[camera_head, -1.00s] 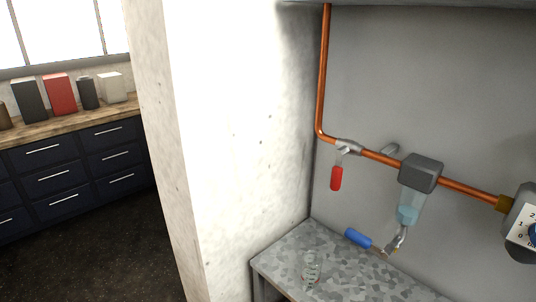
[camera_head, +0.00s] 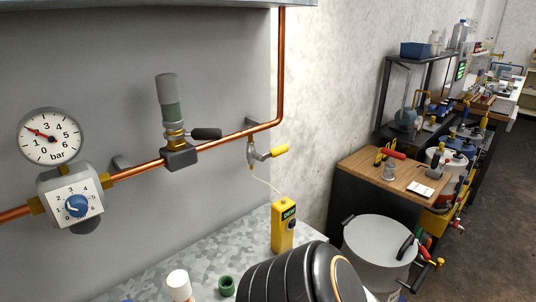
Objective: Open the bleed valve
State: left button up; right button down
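A small valve with a yellow lever (camera_head: 279,151) hangs from the copper pipe (camera_head: 225,140) near its right bend. Its lever points sideways to the right. A thin pale hose runs from it down to a yellow handheld meter (camera_head: 283,226) standing on the bench. Left of it on the pipe is a fitting with a black lever (camera_head: 206,134) and a grey-green cylinder (camera_head: 168,100) above it. I cannot tell from any label which one is the bleed valve. Neither of my grippers' fingertips shows in this view.
A round gauge (camera_head: 50,137) and a regulator with a blue knob (camera_head: 76,206) are at left. A white-capped bottle (camera_head: 179,286) and green ring (camera_head: 226,285) are on the mottled bench (camera_head: 215,250). A pale drum (camera_head: 378,245) and wooden-topped cabinet (camera_head: 400,170) stand to the right.

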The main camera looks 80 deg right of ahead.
aim_at(277, 151)
jog(key=z, duration=2.65)
